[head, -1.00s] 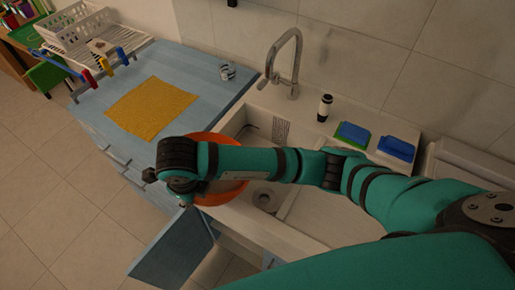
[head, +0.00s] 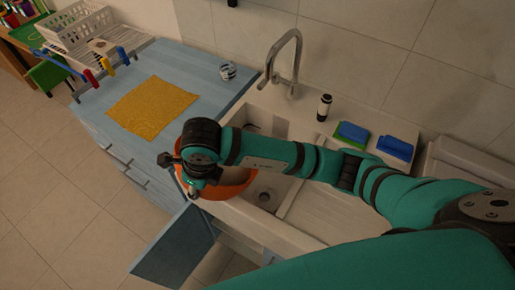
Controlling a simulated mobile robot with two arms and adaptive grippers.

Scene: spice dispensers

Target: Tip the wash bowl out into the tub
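The orange wash bowl (head: 232,191) is at the left end of the sink, largely hidden behind my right arm. Its near rim shows below the arm, and I cannot tell its tilt or contents. The white sink tub (head: 268,122) lies under and beyond the arm, with a round drain (head: 267,198) showing right of the bowl. My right gripper (head: 182,177) is at the bowl's left side, pointing down and away from view. Its fingers are mostly hidden, so its grip on the rim is unclear. My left gripper is not in view.
A yellow cloth (head: 152,105) and a small patterned cup (head: 227,71) are on the blue counter (head: 190,66). A tall faucet (head: 298,55), a dark bottle (head: 324,107) and sponges (head: 396,148) stand behind the sink. A cabinet door (head: 173,252) hangs open below.

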